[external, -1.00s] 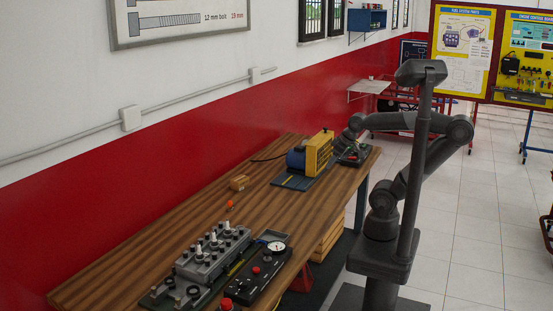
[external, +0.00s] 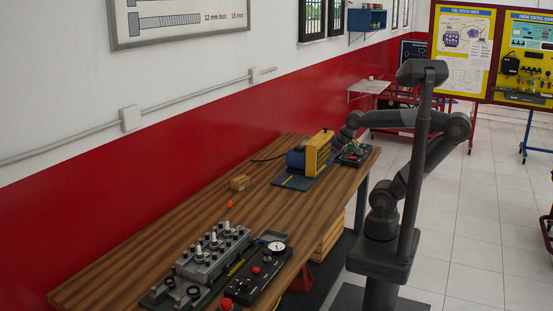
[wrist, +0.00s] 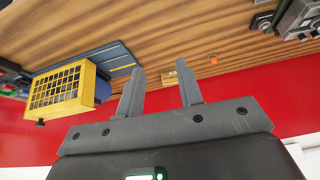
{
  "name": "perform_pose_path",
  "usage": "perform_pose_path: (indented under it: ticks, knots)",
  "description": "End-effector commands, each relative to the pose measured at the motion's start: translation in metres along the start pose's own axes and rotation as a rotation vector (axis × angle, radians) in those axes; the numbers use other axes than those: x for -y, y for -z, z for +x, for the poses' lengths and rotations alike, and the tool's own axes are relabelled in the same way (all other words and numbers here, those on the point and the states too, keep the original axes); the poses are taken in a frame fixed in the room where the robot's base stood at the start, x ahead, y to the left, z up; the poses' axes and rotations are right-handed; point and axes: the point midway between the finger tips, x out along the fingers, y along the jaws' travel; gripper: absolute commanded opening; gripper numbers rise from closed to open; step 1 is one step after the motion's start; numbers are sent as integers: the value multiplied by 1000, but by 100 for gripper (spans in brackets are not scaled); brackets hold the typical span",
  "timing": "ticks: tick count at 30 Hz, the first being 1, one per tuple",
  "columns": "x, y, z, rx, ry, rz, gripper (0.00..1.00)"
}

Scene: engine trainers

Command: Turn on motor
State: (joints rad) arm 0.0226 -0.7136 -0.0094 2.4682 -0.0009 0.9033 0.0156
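The motor (external: 296,160) is blue with a yellow slotted guard (external: 319,150) and sits on a dark blue base plate on the bench. A small dark control box (external: 354,157) with green and red parts lies right of the guard. In the wrist view, the yellow guard (wrist: 60,90) is left of my fingers, with the blue motor (wrist: 102,90) partly hidden behind it. Coloured parts (wrist: 10,88) show at the far left edge. My gripper (wrist: 160,65) is open, with nothing between its fingers. In the external view, my wrist is beside the guard and box; its fingertips are hidden.
The wooden bench (external: 190,215) also bears a small tan block (external: 239,183), an orange ball (external: 229,203), a grey valve-like unit (external: 212,255) and a black panel with a gauge (external: 262,275). A red and white wall runs behind it. The bench middle is mostly clear.

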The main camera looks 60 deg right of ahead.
Motion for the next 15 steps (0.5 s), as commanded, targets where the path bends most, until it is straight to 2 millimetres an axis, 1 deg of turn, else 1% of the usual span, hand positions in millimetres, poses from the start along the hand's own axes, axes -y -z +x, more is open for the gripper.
perform_pose_path:
  ticks: [1, 5, 9, 11, 12, 14, 15]
  knots:
    - [-6, 9, 0, 7, -8, 30, 29]
    - [-29, 36, 1, 25, -32, 131, 19]
    - [-61, 66, 5, 45, -66, 256, 7]
    - [-76, 79, 7, 52, -81, 308, 2]
    - [-87, 86, 8, 57, -92, 345, 0]
    - [-104, 97, 11, 64, -109, 397, 0]
    - [-116, 104, 13, 69, -120, 432, 0]
